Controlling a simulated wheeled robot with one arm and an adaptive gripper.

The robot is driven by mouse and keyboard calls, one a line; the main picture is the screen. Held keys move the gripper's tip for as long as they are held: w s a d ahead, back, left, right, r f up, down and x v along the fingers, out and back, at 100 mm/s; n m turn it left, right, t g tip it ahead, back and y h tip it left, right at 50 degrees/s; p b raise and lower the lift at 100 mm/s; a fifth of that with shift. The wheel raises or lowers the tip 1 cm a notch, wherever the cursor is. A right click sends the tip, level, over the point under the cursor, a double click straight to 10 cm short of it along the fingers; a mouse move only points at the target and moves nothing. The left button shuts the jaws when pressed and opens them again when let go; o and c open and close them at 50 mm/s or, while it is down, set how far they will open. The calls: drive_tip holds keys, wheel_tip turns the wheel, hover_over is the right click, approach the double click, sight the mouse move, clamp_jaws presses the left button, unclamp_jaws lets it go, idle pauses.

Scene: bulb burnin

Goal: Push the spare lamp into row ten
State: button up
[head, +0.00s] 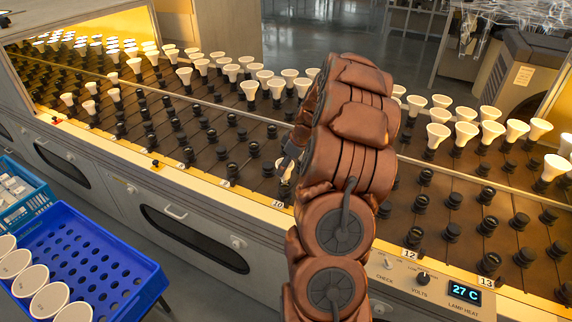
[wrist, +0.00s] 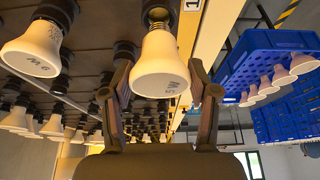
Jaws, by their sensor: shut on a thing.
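A white spare lamp (wrist: 160,66) with a metal screw base sits between the two fingers of my gripper (wrist: 160,84) in the wrist view. The fingers are shut on it. Its screw threads show just beside a dark socket (wrist: 155,10); I cannot tell whether the base is in the socket. In the head view my brown arm covers most of my gripper (head: 289,158), and a bit of the lamp (head: 283,168) shows by the front edge. The row ten label (head: 277,204) is on the front rail just below it.
The rack (head: 190,125) holds rows of dark sockets, with white lamps mostly toward the back and right. A neighbouring lamp (wrist: 38,48) hangs close by in the wrist view. A blue crate (head: 130,262) with several lamps stands at the lower left. A control panel reads 27 C (head: 464,293).

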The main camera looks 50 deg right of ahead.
drive_tip(key=shift+f+b, duration=1.2)
drive_tip(key=shift+f, duration=0.35)
drive_tip(key=o, duration=1.2)
drive_tip(key=shift+o, duration=0.2)
drive_tip(key=v, duration=1.2)
